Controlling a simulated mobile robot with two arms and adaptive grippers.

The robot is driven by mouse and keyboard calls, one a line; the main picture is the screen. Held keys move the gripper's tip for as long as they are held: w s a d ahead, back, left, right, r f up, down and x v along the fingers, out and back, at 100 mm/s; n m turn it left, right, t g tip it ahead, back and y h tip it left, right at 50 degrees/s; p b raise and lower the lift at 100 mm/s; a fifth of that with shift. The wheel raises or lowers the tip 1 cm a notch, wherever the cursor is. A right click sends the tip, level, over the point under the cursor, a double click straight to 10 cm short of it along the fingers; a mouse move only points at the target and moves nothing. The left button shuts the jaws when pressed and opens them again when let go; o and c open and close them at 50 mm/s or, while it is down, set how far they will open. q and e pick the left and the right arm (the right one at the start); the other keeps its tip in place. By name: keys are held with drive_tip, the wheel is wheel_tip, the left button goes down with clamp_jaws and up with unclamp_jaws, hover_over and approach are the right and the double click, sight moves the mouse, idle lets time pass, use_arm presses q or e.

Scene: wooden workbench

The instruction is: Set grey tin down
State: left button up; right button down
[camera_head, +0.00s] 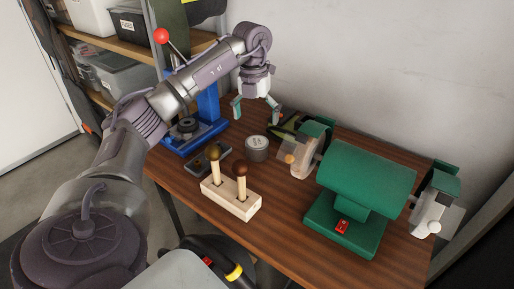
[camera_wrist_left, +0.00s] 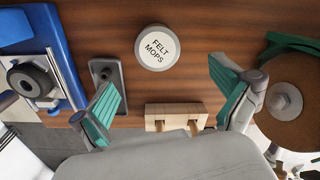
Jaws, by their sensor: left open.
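The grey tin (camera_head: 257,148) stands upright on the wooden workbench (camera_head: 283,203), between the blue press and the green grinder. In the left wrist view the tin (camera_wrist_left: 157,47) shows its round white lid marked "FELT MOPS". My left gripper (camera_head: 256,111) is above the bench, behind and above the tin, with its fingers pointing down. The tin is apart from both fingers. My right gripper is not in view.
A wooden block (camera_head: 231,199) holding two upright, round-headed tools stands in front of the tin. A blue press (camera_head: 208,104) stands at left, and a green bench grinder (camera_head: 360,190) at right. A small dark grey tray (camera_wrist_left: 108,75) lies beside the tin.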

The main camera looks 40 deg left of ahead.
sight(257, 142)
use_arm(q)
wheel_tip(257, 142, down, 6)
drive_tip(key=shift+d+r+b, duration=0.1)
drive_tip(key=shift+r+b, duration=0.1)
drive_tip(key=shift+b, duration=0.2)
drive_tip(key=shift+w+f+b, duration=0.1)
drive_tip(key=shift+f+b, duration=0.4)
drive_tip(key=shift+f, duration=1.9)
drive_tip(key=shift+r, duration=0.1)
drive_tip(key=c, duration=1.4)
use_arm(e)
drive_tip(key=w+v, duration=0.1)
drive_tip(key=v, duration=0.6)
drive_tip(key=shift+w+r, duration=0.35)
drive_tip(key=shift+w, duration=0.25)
